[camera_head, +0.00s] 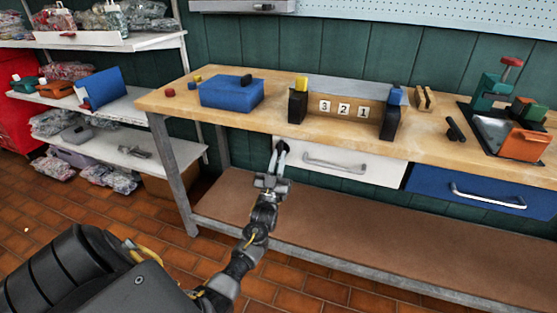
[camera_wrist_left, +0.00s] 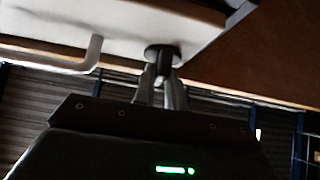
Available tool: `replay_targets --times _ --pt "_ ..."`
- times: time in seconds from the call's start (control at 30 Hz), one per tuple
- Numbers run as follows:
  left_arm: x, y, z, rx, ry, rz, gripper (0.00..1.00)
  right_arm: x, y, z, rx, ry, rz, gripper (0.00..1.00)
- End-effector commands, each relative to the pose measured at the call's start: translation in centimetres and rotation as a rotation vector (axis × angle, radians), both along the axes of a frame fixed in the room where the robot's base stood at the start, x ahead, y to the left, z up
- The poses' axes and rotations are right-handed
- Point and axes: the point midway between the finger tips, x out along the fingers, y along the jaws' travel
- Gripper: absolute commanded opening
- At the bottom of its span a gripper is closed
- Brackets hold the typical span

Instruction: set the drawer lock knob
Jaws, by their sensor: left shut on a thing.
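The white drawer (camera_head: 365,170) sits under the wooden workbench, with a metal bar handle (camera_head: 335,163) on its front. The dark lock knob (camera_wrist_left: 162,55) is on the drawer front, beside the handle. In the head view the knob (camera_head: 283,146) is at the drawer's left end, mostly hidden by my fingers. My left gripper (camera_head: 279,156) reaches up to it from below, and its fingers are shut on the knob. In the left wrist view the fingertips (camera_wrist_left: 161,75) close around the knob's stem. My right gripper is not in view.
A blue drawer (camera_head: 480,190) with a metal handle is to the right. The bench top (camera_head: 230,117) holds a blue box (camera_head: 232,92), number blocks (camera_head: 344,108) and a vise-like tool (camera_head: 495,90). A metal bench leg (camera_head: 172,175) stands left of my arm. A lower shelf (camera_head: 350,235) lies below.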

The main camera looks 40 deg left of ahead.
Motion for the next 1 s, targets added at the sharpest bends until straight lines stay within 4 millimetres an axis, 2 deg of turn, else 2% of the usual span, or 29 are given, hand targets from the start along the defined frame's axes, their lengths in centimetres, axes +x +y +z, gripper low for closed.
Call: replay_targets --times 0.2,0.23,0.37,0.73,1.0 --pt "0.0 0.1 0.1 0.000 -0.001 0.001 0.00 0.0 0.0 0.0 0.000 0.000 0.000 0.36" --pt "0.0 0.1 0.1 0.000 -0.001 0.001 0.17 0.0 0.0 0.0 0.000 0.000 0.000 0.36" --pt "0.0 0.0 0.1 0.000 -0.001 0.000 0.34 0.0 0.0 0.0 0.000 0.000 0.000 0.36" --pt "-0.4 -0.1 -0.4 0.001 0.000 -0.001 0.35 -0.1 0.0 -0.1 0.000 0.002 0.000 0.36" --pt "-3.5 -1.3 -3.9 -0.001 0.002 0.000 0.35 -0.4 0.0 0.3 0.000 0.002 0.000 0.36"
